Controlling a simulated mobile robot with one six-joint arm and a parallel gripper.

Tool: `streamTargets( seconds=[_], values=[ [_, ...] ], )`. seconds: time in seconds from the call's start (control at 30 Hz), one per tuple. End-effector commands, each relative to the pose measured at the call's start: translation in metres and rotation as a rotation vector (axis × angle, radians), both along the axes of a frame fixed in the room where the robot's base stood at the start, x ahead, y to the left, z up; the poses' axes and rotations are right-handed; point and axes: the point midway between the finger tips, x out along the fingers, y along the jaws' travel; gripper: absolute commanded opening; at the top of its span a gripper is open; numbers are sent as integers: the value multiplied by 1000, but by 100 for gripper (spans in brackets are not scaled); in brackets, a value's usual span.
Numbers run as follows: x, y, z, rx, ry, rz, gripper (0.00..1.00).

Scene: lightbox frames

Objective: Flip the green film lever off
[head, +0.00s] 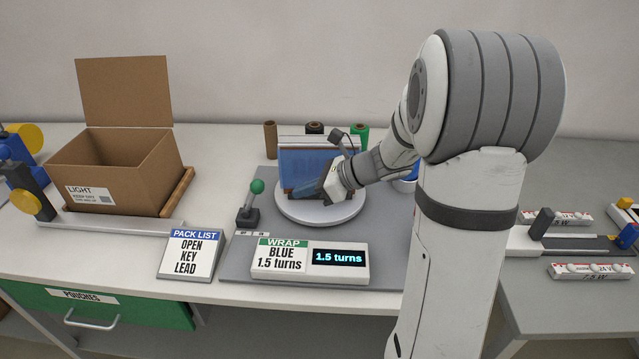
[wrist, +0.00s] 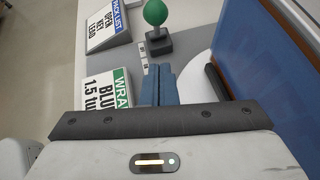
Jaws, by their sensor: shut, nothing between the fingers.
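The film lever has a green ball knob (head: 257,186) on a short stem, leaning slightly right, above a dark base (head: 248,217). It stands left of the round white turntable (head: 320,215). In the wrist view its green knob (wrist: 155,12) is at the top, beyond the fingertips. My gripper (head: 298,192) has blue fingers, which are shut and empty. They are in front of the blue-wrapped item on the turntable (head: 310,165), right of the lever and apart from it. The fingers (wrist: 157,78) point toward the lever base in the wrist view.
A wrap display (head: 338,258) reads "1.5 turns" in front. A pack list sign (head: 192,254) and an open cardboard box (head: 120,180) stand to the left. Film rolls (head: 270,140) stand behind the turntable. The grey mat between lever and turntable is narrow but clear.

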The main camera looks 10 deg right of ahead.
Motion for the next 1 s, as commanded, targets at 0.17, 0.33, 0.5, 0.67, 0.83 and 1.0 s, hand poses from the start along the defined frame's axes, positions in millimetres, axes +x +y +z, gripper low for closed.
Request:
streamTargets(
  seconds=[0.17,0.33,0.5,0.67,0.83,1.0],
  values=[
    [14,29,-15,-1,0,5,0],
    [25,48,-8,-2,-1,2,0],
    [30,56,-6,-1,0,1,0],
    [31,57,-6,-2,-1,0,0],
    [31,56,-6,-2,-1,0,0],
    [31,54,-3,-14,3,-6,0]
  ],
)
